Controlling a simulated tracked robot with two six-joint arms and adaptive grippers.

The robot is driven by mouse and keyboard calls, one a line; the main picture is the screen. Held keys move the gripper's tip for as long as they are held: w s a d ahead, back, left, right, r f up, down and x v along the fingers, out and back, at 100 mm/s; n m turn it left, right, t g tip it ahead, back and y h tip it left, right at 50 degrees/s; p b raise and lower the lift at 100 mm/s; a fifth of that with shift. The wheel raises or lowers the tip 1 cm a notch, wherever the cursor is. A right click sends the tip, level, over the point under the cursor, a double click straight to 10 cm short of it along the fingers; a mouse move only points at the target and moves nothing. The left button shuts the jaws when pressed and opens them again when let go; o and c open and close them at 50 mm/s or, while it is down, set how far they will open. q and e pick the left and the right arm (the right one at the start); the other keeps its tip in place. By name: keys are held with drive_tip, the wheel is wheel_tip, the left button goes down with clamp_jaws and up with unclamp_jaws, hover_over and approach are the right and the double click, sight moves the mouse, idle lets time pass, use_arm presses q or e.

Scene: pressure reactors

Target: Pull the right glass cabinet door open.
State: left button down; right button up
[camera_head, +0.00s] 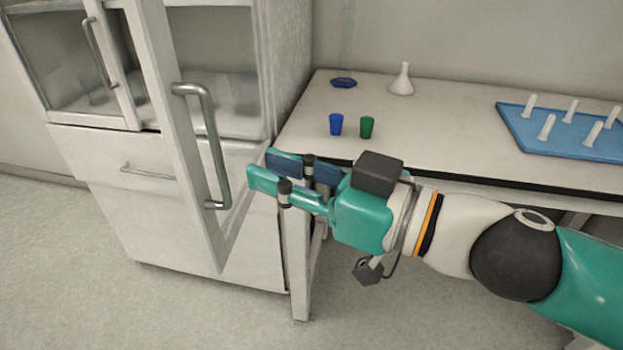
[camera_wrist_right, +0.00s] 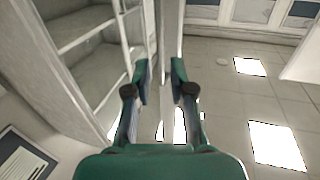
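The right glass cabinet door (camera_head: 172,125) stands swung out from the cabinet (camera_head: 285,60), with its frame jutting toward me in the head view. Its curved metal handle (camera_head: 214,150) is on the frame's outer side. My right gripper (camera_head: 262,168) is to the right of the handle, near the door's lower part, apart from the handle. Its two fingers are spread, and the wrist view shows a gap between the fingertips (camera_wrist_right: 160,90) with nothing held. A vertical door edge (camera_wrist_right: 170,35) appears beyond them there. My left gripper is out of view.
The left cabinet door (camera_head: 70,55) is closed, above a drawer (camera_head: 150,172). A table (camera_head: 440,120) stands right of the cabinet, with a blue cup (camera_head: 336,124), a green cup (camera_head: 367,127), a white funnel (camera_head: 402,80) and a blue tray (camera_head: 520,130). Floor in front is clear.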

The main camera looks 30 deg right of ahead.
drive_tip(key=shift+v, duration=1.85)
